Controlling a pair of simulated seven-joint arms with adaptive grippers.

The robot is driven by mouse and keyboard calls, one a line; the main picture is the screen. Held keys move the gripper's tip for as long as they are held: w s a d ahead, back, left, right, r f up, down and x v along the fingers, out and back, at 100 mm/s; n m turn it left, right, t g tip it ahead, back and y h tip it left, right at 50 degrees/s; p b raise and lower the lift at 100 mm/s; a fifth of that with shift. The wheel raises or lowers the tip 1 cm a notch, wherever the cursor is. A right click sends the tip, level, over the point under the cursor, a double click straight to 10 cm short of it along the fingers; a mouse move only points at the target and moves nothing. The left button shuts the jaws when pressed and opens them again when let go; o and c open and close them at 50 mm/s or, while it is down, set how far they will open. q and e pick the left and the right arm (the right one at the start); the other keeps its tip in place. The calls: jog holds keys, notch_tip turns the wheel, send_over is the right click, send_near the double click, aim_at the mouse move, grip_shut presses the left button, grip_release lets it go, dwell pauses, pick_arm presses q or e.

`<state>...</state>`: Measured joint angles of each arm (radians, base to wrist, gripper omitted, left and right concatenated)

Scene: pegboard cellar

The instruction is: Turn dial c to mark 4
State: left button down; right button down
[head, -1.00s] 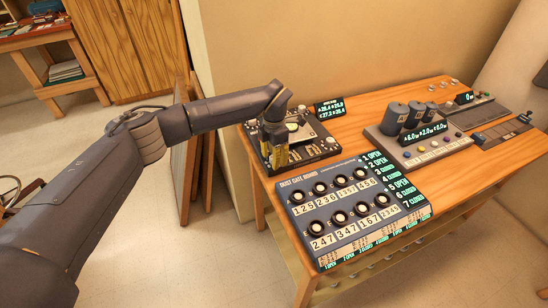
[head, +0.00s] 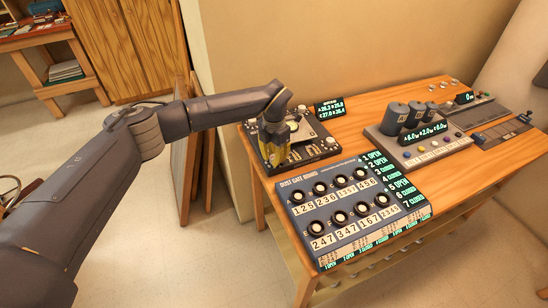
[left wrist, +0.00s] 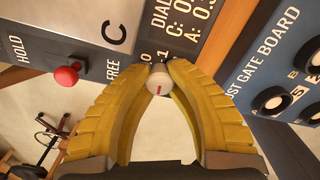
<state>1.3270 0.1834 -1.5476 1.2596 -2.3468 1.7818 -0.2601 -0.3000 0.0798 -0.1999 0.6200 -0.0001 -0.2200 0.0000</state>
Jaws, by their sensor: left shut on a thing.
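Dial c (left wrist: 159,82) is a small pale round knob with a red line on its face, in the left wrist view. My left gripper (left wrist: 158,78) has its yellow fingers shut on it from both sides. The letter C and a dark label stand on the panel (left wrist: 120,72) just beyond it, with a 1 printed close to the knob. Fingers hide part of the scale, so I cannot tell which mark the line meets. In the head view my left gripper (head: 274,153) points down at the front left of a dark device (head: 313,147). My right gripper is not in view.
The dust gate board (head: 340,207) with several knobs lies close in front of the device. A small readout (head: 328,107) stands behind it. A grey unit with cylinders (head: 412,150) is to the right. A red knob (left wrist: 66,75) sits by the HOLD and FREE labels.

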aim_at(274, 157)
pick_arm(q)
jog(key=n, duration=1.2)
jog(key=shift+n, duration=0.3)
dwell(0.3)
jog(key=c, duration=1.1)
grip_release()
notch_tip(274, 157, up, 12)
